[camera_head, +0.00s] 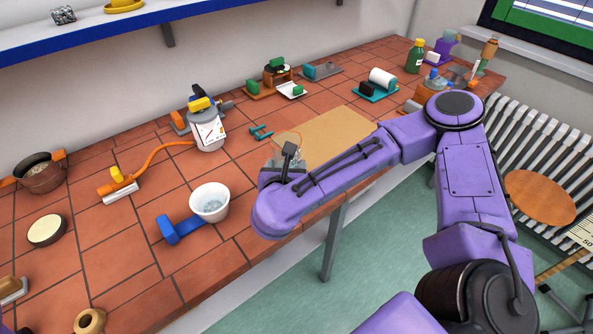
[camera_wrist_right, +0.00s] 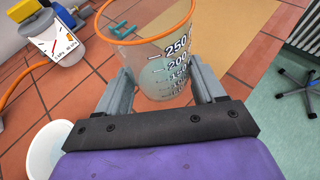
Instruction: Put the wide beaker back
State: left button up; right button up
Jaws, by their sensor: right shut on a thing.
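The wide beaker (camera_wrist_right: 165,55) is clear, with an orange rim and dark volume marks up to 250. In the right wrist view it stands between the two grey fingers of my right gripper (camera_wrist_right: 162,82), which is shut on it. In the head view the beaker's rim (camera_head: 288,136) shows just beyond my right gripper (camera_head: 284,158), and my arm hides most of its body. It is by the left end of a tan board (camera_head: 335,136); I cannot tell whether its base touches the bench. My left gripper is not in view.
A small teal stand (camera_head: 262,132) lies behind the beaker. A gauge device (camera_head: 208,132) with an orange hose (camera_head: 160,153) stands farther left. The tan board is bare where visible.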

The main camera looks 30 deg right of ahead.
jog(key=d+f, duration=0.1)
jog(key=w+d+f, duration=0.1)
jog(key=f, duration=0.1)
jog(key=w+d+f+p, duration=0.1)
jog(key=d, duration=0.1)
jog(key=shift+w+f, duration=0.1)
jog(key=shift+f, duration=0.1)
jog(key=shift+w+f, duration=0.2)
jog(key=shift+f, duration=0.15)
jog(key=f, duration=0.2)
jog(key=d+f+p, duration=0.1)
jog(key=f, duration=0.1)
jog(key=shift+w, duration=0.25)
jog(key=shift+a+f+b, duration=0.1)
jog(key=shift+f+b, duration=0.05)
jog(key=shift+b, duration=0.25)
jog(key=o, duration=1.5)
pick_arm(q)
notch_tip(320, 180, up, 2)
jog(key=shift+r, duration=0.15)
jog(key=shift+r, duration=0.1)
